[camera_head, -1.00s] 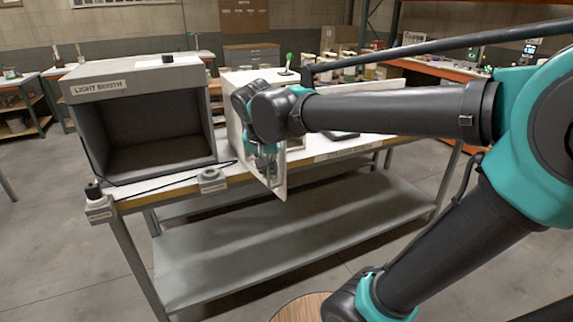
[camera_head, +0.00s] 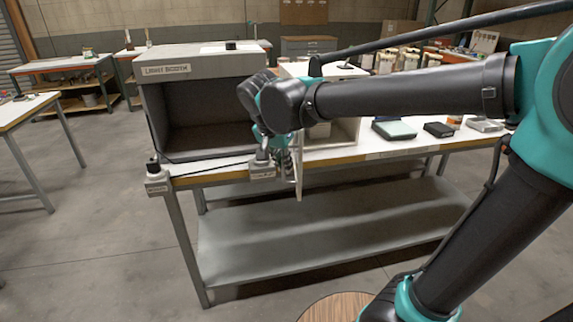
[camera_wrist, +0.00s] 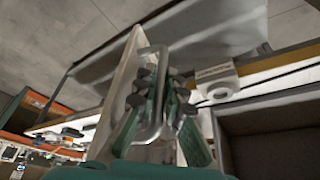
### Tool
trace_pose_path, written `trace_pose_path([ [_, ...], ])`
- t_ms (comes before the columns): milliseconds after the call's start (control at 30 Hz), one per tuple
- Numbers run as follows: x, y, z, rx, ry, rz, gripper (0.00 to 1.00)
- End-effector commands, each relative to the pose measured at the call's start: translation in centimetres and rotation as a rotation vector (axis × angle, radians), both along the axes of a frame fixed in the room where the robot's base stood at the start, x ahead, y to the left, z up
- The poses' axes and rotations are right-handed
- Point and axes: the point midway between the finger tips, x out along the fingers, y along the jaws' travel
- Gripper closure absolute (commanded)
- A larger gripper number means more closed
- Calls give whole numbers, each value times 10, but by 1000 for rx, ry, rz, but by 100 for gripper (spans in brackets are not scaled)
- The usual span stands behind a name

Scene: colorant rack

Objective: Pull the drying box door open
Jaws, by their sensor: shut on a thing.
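The drying box (camera_head: 350,128) is a pale box on the workbench, partly hidden behind my arm. Its white door (camera_head: 299,172) stands swung out from the front, seen nearly edge-on in the head view. In the wrist view the door (camera_wrist: 122,78) is a pale panel with a U-shaped metal handle (camera_wrist: 160,50). My gripper (camera_wrist: 160,90) is at this handle, with its fingers around one bar of it, shut on it. In the head view my gripper (camera_head: 283,163) is just left of the door, partly hidden by my wrist.
The light booth (camera_head: 205,100) stands left of the door on the same bench. A small grey device (camera_head: 262,170) sits on the bench edge close to my gripper. A scale (camera_head: 394,129) and dark boxes lie on the right.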

Motion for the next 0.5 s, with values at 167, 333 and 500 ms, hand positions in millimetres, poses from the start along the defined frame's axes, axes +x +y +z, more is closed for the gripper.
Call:
trace_pose_path([
  [167,1,0,0,0,-1,0,100],
  [333,0,0,0,0,0,0,73],
  [500,0,0,0,0,0,0,69],
])
